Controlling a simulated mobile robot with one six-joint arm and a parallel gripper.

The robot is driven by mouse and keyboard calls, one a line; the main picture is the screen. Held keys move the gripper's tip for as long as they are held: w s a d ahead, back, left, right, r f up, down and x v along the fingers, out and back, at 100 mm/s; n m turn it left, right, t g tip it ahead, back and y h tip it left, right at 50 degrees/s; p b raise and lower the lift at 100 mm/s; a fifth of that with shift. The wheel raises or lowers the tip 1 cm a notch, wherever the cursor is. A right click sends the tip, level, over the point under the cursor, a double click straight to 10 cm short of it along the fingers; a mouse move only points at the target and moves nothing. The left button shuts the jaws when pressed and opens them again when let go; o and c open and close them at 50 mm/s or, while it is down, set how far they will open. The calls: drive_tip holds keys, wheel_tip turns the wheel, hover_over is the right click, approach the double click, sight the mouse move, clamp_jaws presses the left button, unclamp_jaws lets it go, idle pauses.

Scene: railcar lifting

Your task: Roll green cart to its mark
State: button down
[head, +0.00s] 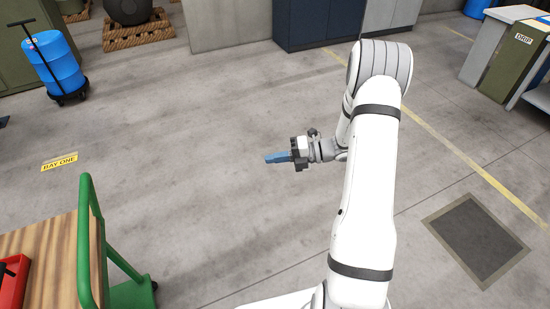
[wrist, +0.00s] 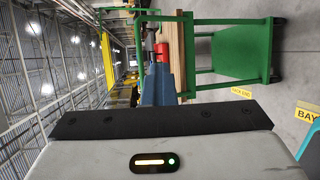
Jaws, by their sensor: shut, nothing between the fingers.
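The green cart shows at the lower left of the head view, with a green push handle (head: 86,235), a wooden top and a green lower platform (head: 132,294). Its left part is cut off. In the wrist view the green cart (wrist: 235,50) appears turned sideways, beyond my fingers. A yellow floor mark reading BAY ONE (head: 59,161) lies beyond the cart. My gripper (head: 272,158) is shut and empty, its blue fingers pointing left in mid-air, right of the cart and apart from its handle. The blue fingers also show in the wrist view (wrist: 155,85).
A red box (head: 14,280) sits on the cart's wooden top. A blue barrel (head: 55,65) stands on a black trolley at the upper left. Cabinets (head: 325,25) line the back. A dark floor panel (head: 476,238) lies at right. The floor around the mark is clear.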

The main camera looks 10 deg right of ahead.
drive_tip(key=c, duration=1.2)
unclamp_jaws()
drive_tip(key=shift+o, duration=0.2)
drive_tip(key=shift+d, duration=0.1)
drive_tip(key=b+v, duration=0.1)
drive_tip(key=v, duration=0.6)
drive_tip(key=shift+d+b, duration=0.3)
drive_tip(key=shift+d, duration=0.05)
drive_tip(key=shift+r, duration=0.1)
